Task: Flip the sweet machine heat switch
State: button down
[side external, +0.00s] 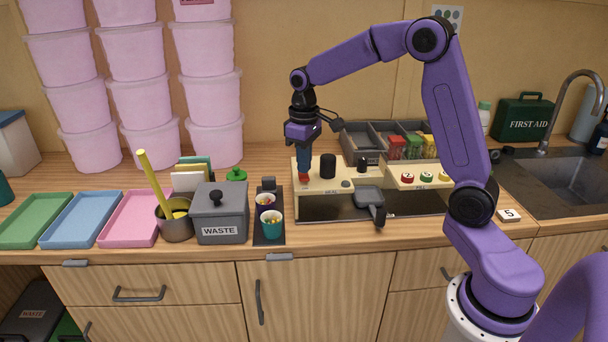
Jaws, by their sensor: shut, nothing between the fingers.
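The sweet machine (318,184) is a cream panel at the centre of the counter with a dark lower part. A small red switch (304,178) is at its left end, partly hidden by my fingers. A label that I cannot read surely stands to its right on the front. My gripper (304,172) points straight down, with fingers shut and empty. Its tips are right at the red switch; I cannot tell whether they touch it. Which way the switch is set is not clear.
Black knobs (328,166) stand just right of my gripper. A dark scoop-like part (369,198) juts out in front. Behind is a divided grey bin (360,140). To the left are a cup rack (269,238), a grey WASTE box (220,218) and a pot (175,222) with a yellow stick.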

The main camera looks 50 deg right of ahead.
aim_at(304, 177)
jog(key=shift+f, duration=1.05)
dwell(1.0)
jog(key=shift+r, duration=3.55)
jog(key=s+a+f+n, duration=0.2)
jog(key=s+a+n, duration=0.3)
jog(key=s+a, duration=0.8)
jog(key=s+d+f+n, duration=0.1)
jog(key=s+f+n, duration=0.1)
jog(key=s, duration=0.7)
jog(key=s+d+f+n, duration=0.1)
jog(key=s+n, duration=0.1)
jog(key=s, duration=0.7)
jog(key=shift+s+d+f+n, duration=0.3)
jog(key=shift+d+f, duration=0.05)
